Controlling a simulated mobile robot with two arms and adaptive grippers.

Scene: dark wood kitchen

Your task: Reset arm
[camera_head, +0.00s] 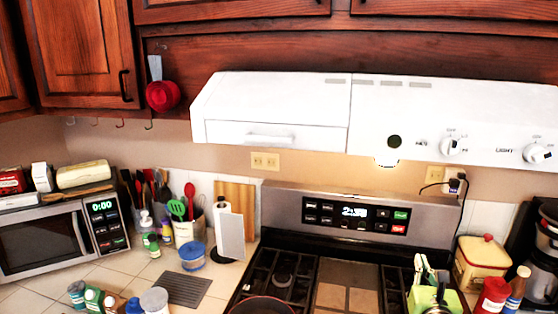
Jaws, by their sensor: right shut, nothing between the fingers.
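What appears to be my right gripper (433,272) is low in the head view, right of the middle, over the right side of the stove. It has pale upright finger parts above a bright green body. I see nothing held in it. It is small and cut by the bottom edge, so its finer shape is unclear. My left gripper is not in view.
The stove (330,273) has a red-rimmed pan (264,306) at its front. A white range hood (275,104) juts out above. Bottles and jars crowd the left counter near the microwave (45,241). A yellow canister (481,264) and a red bottle (491,296) stand at right.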

